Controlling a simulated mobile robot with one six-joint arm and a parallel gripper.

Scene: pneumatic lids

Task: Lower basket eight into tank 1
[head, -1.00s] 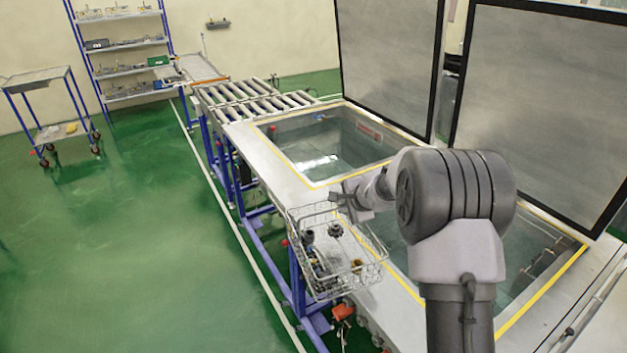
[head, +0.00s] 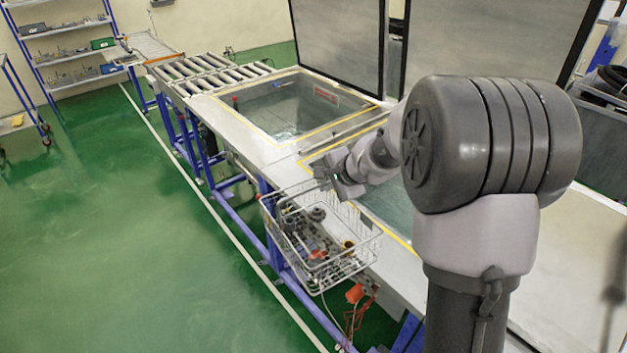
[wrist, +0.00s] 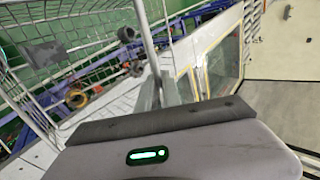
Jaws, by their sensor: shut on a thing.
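A wire basket (head: 350,262) filled with small metal and dark parts hangs from my gripper (head: 330,172) in the head view. My gripper is shut on the basket's wire handle, above its rim. The basket is in the air at the front edge of the tank bench, outside both tanks. In the wrist view, the basket (wrist: 62,62) is at the left, below my gripper (wrist: 158,88). The far tank (head: 300,108) is open, with liquid inside. The near tank (head: 388,207) is partly hidden behind my arm. I cannot read a number on the basket or the tanks.
Two raised lids, one far (head: 340,45) and one near (head: 480,45), stand behind the tanks. A roller conveyor (head: 205,72) joins the bench's far end. A shelf rack (head: 65,55) is at the back left. The green floor (head: 110,220) on the left is clear.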

